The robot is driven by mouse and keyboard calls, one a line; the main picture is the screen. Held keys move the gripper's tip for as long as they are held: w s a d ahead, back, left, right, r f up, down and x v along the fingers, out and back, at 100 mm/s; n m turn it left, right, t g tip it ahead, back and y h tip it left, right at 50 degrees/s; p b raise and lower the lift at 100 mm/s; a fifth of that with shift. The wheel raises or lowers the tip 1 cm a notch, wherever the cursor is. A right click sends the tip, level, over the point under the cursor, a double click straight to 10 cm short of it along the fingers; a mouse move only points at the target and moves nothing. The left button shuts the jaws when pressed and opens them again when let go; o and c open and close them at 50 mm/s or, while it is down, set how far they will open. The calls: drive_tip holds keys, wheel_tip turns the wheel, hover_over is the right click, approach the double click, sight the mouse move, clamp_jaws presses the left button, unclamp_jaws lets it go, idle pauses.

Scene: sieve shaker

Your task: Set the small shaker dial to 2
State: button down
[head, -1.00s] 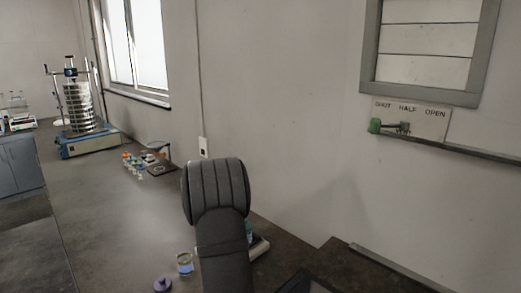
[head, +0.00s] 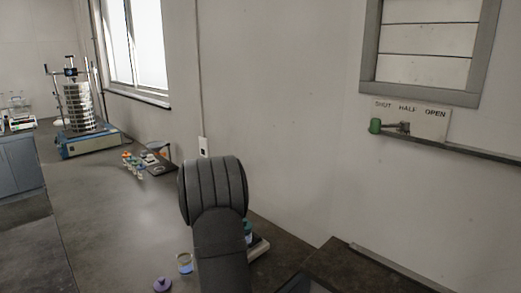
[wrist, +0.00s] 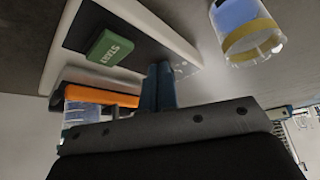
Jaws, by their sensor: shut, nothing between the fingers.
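The small shaker (wrist: 68,40) shows in the wrist view as a white-edged unit with a dark panel and a green START button (wrist: 110,48). My gripper (wrist: 158,72) has its fingers together at the panel's edge, beside small pale markings. I cannot make out the dial or its setting; the fingers may cover it. Whether they touch the panel is unclear. In the head view only a pale edge of the unit (head: 260,247) shows behind my arm, which hides my gripper.
A clear cup with a yellow band (wrist: 250,38) stands near the unit. An orange part (wrist: 98,94) and a clear vessel (wrist: 88,118) lie beside my fingers. A purple-capped item (head: 162,284) is on the bench. A large sieve shaker (head: 90,140) stands far left.

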drive_tip(key=shift+r, duration=3)
drive_tip(key=c, duration=1.3)
unclamp_jaws()
drive_tip(key=o, duration=0.4)
drive_tip(key=shift+s+a, duration=0.1)
drive_tip(key=o, duration=0.9)
drive_tip(key=s+r+m, duration=0.1)
drive_tip(key=s+a+r+m+g+h, duration=0.1)
drive_tip(key=m, duration=0.1)
drive_tip(key=shift+s+r, duration=0.1)
drive_tip(key=shift+r, duration=0.1)
drive_tip(key=s+r+m+g+h, duration=0.1)
drive_tip(key=s+r+m+h, duration=0.35)
drive_tip(key=r+m, duration=0.35)
drive_tip(key=w+d+f+m, duration=0.1)
drive_tip(key=w+d+f, duration=0.1)
drive_tip(key=f, duration=0.8)
drive_tip(key=shift+w+d+y, duration=0.3)
drive_tip(key=shift+d+y, duration=0.05)
drive_tip(key=shift+d, duration=0.3)
